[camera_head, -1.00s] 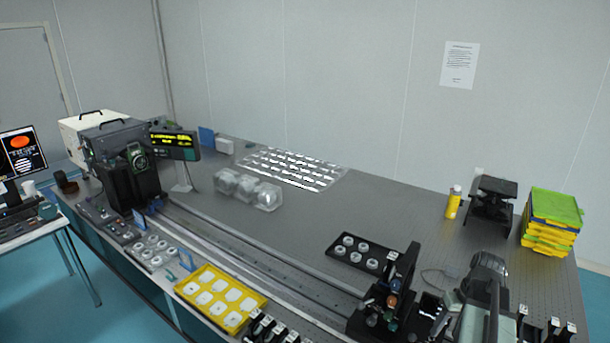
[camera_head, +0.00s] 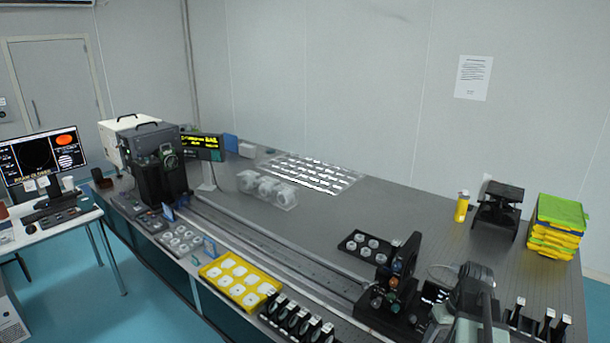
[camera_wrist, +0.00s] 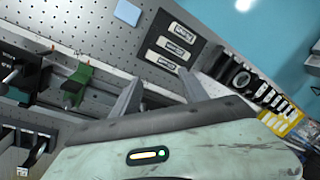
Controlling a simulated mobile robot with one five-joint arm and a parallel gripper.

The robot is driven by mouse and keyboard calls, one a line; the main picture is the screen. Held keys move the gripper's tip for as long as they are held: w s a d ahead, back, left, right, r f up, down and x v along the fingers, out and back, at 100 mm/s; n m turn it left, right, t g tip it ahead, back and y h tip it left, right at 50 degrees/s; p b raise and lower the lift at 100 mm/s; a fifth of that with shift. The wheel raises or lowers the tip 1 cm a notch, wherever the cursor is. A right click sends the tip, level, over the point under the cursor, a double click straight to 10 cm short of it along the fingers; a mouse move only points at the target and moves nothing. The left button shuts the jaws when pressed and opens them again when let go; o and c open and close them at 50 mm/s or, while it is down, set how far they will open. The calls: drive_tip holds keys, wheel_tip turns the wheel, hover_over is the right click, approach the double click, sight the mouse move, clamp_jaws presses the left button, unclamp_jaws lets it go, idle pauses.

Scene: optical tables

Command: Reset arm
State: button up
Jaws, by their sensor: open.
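My gripper (camera_wrist: 162,92) shows in the wrist view as a worn pale green body with two grey fingers spread apart. It is open, and nothing shows between the fingers. It is over the perforated top of the optical table, near a dark plate with several labelled pale pieces (camera_wrist: 164,46). In the head view my arm is at the lower right, above the near right part of the optical table (camera_head: 405,200). The fingertips cannot be made out there.
A black optical mount (camera_head: 402,265) stands just left of my arm. A yellow tray (camera_head: 212,272) and several black holders lie along the front edge. Stacked yellow and green trays (camera_head: 558,225) and a yellow bottle (camera_head: 462,207) stand at the right.

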drive_tip(key=w+a+f+h+b, duration=0.1)
drive_tip(key=a, duration=1.1)
drive_tip(key=w+a+f+h+b, duration=0.1)
drive_tip(key=w+a+f, duration=0.1)
drive_tip(key=a, duration=1)
drive_tip(key=shift+w+a, duration=0.15)
drive_tip(key=shift+a, duration=0.15)
drive_tip(key=shift+f, duration=0.1)
